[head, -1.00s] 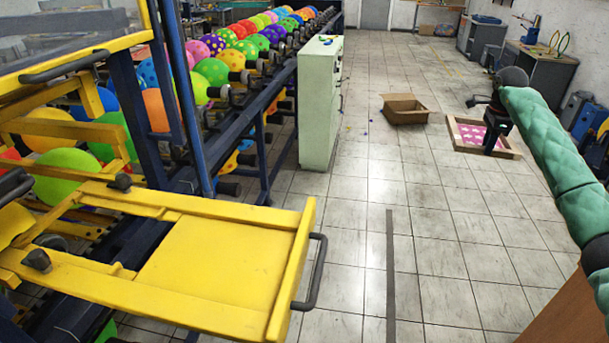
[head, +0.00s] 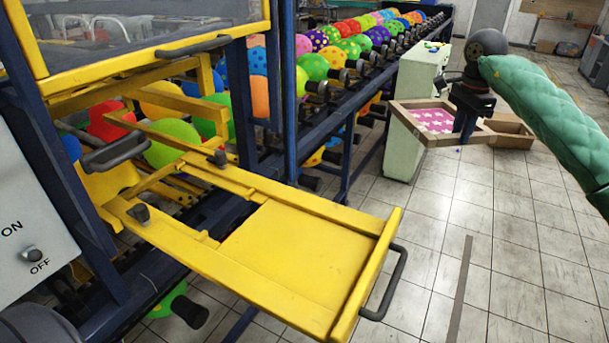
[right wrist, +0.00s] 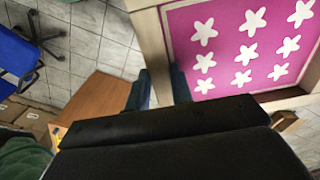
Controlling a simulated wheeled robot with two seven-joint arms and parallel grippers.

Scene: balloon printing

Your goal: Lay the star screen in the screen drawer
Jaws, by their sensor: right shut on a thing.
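The star screen (head: 437,119) is a wooden frame with a pink sheet of white stars. In the head view it is held up near the pale green cabinet. My right gripper (head: 467,125) is shut on its frame edge. In the right wrist view the screen (right wrist: 240,45) fills the upper right, and the gripper fingers (right wrist: 160,88) are at its frame. The yellow screen drawer (head: 290,255) is pulled out in the head view, its tray bare and its dark handle (head: 388,285) toward the right. The screen is beyond the drawer, apart from it. My left gripper is not in view.
A cardboard box (head: 512,135) is on the floor behind the screen. The green cabinet (head: 412,105) stands beside the balloon rack. A control box (head: 30,235) is at the left. Tiled floor right of the drawer is clear. The wrist view shows a blue chair (right wrist: 18,60).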

